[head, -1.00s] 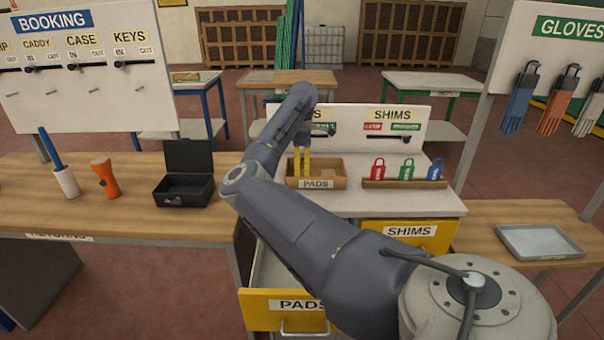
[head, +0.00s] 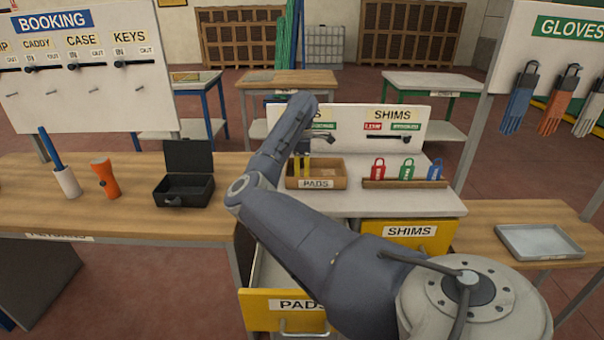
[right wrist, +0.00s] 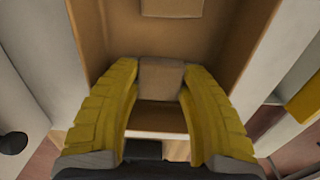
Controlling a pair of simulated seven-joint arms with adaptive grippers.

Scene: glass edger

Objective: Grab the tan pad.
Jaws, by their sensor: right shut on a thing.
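The tan pad (right wrist: 160,77) is a small light-brown block. In the right wrist view it sits between the two yellow fingertips of my right gripper (right wrist: 158,84), which is shut on it. In the head view my right gripper (head: 302,165) points down into the wooden box labelled PADS (head: 341,182), at its left part. The pad cannot be made out there, behind the box front and fingers. The box's brown inner walls surround the fingertips in the wrist view. My left gripper is not in view.
A rack with red (head: 377,169), green (head: 407,169) and blue (head: 435,170) shims stands right of the box. An upright sign panel (head: 350,120) rises behind. The yellow PADS drawer (head: 262,309) is open below. A black case (head: 186,190) stands open at left.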

